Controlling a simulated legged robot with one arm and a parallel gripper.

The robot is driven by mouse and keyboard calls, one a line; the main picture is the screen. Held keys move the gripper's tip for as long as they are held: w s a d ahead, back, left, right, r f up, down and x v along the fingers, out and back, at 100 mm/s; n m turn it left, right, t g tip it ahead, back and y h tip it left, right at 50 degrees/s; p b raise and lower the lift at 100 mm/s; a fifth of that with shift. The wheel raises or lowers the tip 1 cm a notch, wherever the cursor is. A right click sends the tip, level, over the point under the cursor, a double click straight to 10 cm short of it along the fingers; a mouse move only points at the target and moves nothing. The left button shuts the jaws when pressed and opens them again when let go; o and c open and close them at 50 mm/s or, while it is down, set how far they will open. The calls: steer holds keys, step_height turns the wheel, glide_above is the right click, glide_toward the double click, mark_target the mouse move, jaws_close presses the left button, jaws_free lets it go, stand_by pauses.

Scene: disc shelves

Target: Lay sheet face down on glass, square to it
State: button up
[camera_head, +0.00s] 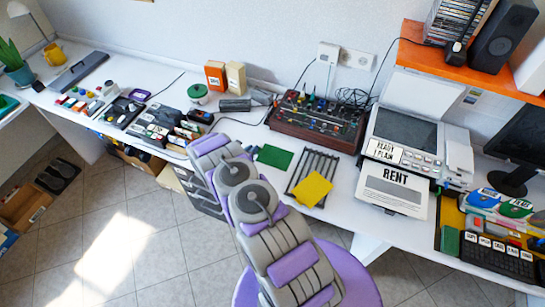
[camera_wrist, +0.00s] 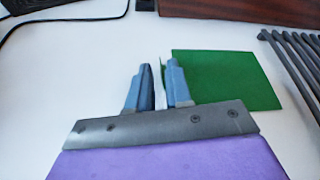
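Contact cannot be told. In the head view the green sheet (camera_head: 274,156) lies beside my arm, which hides most of the gripper. A yellow sheet (camera_head: 311,190) lies on a dark slatted rack (camera_head: 322,163). The scanner's lid (camera_head: 420,94) is up and its dark glass (camera_head: 406,130) is bare. A white RENT page (camera_head: 393,190) sits at its front.
A brown mixer box (camera_head: 316,124) with knobs and cables stands behind the rack. An orange shelf (camera_head: 470,68) overhangs the right side. A keyboard (camera_head: 497,256) and colourful packets are at the right. Several small devices crowd the desk left of my arm.

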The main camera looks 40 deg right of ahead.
steer(key=x, duration=0.3)
steer(key=shift+s, duration=0.1)
steer(key=shift+a, duration=0.1)
jaws_close()
steer(key=shift+r, duration=0.15)
